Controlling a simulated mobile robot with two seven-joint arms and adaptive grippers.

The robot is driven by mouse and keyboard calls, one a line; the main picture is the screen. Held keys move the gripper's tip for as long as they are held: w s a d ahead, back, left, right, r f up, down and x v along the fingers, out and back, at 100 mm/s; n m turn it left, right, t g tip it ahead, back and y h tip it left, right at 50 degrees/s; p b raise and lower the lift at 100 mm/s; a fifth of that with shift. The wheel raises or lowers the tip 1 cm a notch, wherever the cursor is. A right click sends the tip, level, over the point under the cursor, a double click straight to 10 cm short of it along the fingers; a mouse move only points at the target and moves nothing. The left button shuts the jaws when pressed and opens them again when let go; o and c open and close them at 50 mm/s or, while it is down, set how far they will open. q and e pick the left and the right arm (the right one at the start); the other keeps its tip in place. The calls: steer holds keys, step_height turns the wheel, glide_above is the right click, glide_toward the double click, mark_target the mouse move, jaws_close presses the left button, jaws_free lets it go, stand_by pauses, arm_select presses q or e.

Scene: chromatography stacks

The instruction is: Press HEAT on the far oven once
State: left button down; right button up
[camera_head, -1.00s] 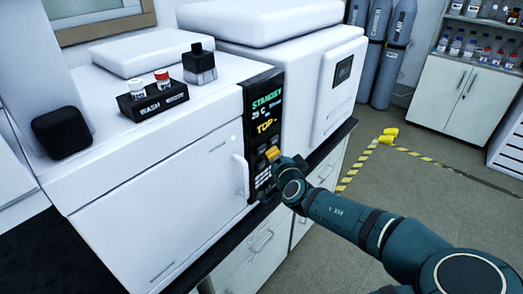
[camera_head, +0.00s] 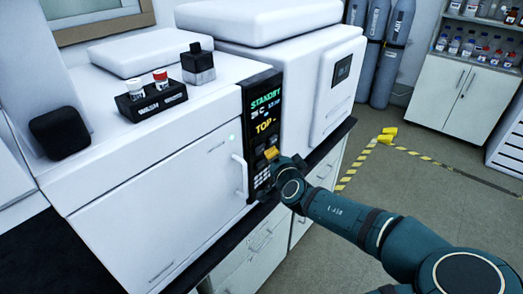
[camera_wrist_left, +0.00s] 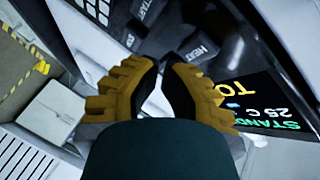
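A white oven (camera_head: 150,205) with a door handle has a black control panel (camera_head: 262,100) on its right edge. The panel's screen reads STANDBY, about 25 C and TOP. In the left wrist view the screen (camera_wrist_left: 262,103) appears upside down, and a dark HEAT key (camera_wrist_left: 203,47) lies just beyond the fingertips, with a START key (camera_wrist_left: 148,10) to its left. My left gripper (camera_wrist_left: 162,62) has yellow fingers, shut with tips together and nothing between them. It is at the panel's keys in the head view (camera_head: 271,153). I cannot tell whether it touches a key. My right gripper is not in view.
A second white unit (camera_head: 318,85) with a small dark screen stands behind. A black rack (camera_head: 150,101) with vials and a dark bottle (camera_head: 199,65) sit on the oven top. Gas cylinders (camera_head: 388,50) stand at the back. The floor at right is open.

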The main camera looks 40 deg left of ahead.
arm_select(q)
steer(key=shift+a, duration=0.15)
steer(key=shift+a, duration=0.3)
steer(key=shift+a, duration=0.45)
stand_by(0.7)
steer(key=shift+d, duration=0.9)
steer(key=d, duration=0.5)
steer(key=shift+s+p, duration=0.2)
steer(key=shift+p, duration=0.2)
stand_by(0.8)
